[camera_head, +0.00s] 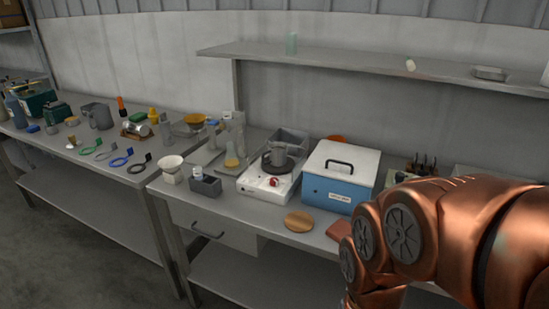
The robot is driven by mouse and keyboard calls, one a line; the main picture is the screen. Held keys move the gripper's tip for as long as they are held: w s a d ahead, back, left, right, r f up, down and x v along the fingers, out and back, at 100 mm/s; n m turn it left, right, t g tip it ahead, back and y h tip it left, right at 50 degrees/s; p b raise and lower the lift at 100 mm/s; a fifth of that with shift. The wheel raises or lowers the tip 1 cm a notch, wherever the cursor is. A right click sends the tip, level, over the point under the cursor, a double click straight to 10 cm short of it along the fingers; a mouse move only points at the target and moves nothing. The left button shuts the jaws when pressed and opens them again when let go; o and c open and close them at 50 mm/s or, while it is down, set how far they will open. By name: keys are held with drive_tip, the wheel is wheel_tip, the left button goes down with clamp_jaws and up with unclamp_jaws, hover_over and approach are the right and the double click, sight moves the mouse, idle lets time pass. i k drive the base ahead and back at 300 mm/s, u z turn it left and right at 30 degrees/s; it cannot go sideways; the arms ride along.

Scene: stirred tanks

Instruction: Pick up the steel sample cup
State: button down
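I cannot tell for sure which of these is the steel sample cup. My copper-coloured arm fills the lower right of the picture, in front of the bench. My gripper is not in view, so its state and distance from the vessels do not show.
A blue box with a white lid (341,175) stands right of the hotplate. A grey bin (288,142) is behind the vessel. A white funnel-shaped cup (172,168) and a dark box (205,185) stand left. A round wooden disc (299,221) lies in front. A shelf (370,65) overhangs behind.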

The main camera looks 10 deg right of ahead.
sight(277, 152)
drive_tip(key=u, duration=0.05)
drive_tip(key=k, duration=0.6)
drive_tip(key=u, duration=0.7)
drive_tip(key=i, duration=1.7)
drive_tip(key=z, duration=0.55)
